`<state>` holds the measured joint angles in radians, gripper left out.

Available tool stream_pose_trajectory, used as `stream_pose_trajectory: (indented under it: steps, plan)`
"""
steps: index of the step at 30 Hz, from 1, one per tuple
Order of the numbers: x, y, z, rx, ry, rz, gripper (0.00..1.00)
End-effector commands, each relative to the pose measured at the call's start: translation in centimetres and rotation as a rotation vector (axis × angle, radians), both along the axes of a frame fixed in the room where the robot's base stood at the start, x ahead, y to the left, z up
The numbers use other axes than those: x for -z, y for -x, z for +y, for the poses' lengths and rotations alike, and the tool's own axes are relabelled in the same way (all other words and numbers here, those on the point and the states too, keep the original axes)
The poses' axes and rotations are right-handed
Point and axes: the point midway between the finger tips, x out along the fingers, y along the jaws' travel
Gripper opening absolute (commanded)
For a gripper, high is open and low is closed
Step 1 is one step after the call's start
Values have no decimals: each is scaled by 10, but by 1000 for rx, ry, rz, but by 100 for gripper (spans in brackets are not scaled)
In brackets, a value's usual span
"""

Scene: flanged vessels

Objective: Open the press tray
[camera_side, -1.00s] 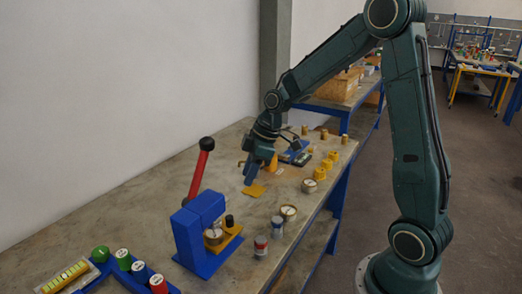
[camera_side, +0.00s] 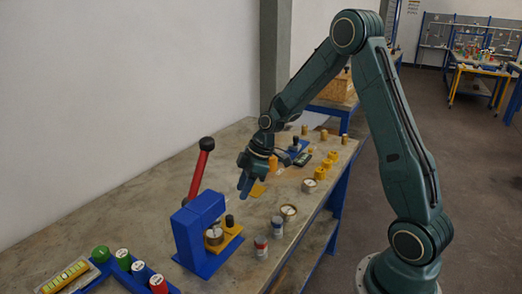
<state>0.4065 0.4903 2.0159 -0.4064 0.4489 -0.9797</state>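The blue press (camera_side: 196,238) stands at the near middle of the bench, with a red lever (camera_side: 200,172) rising from it. Its yellow tray (camera_side: 230,237) sticks out at the right side of the press base. A flanged vessel (camera_side: 214,237) sits on the tray under the press, and a black knob (camera_side: 229,220) stands up at the tray's outer part. My gripper (camera_side: 245,185) hangs above the bench behind and to the right of the press, apart from the tray. Its fingers are too small and overlapped to tell whether they are open.
Two small cans (camera_side: 261,246) and round gauges (camera_side: 289,212) stand to the right of the press. Several yellow pieces (camera_side: 320,173) line the bench's right edge. A blue rack with colored-lid jars (camera_side: 140,271) is at the near left. A yellow plate (camera_side: 258,190) lies beside my gripper.

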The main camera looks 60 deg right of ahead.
Motion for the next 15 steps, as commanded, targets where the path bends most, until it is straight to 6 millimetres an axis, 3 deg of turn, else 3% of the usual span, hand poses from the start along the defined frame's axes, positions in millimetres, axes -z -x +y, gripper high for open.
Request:
stream_pose_trajectory:
  steps: [15]
  plan:
    - [66,-18,20,-1,-1,3,32]
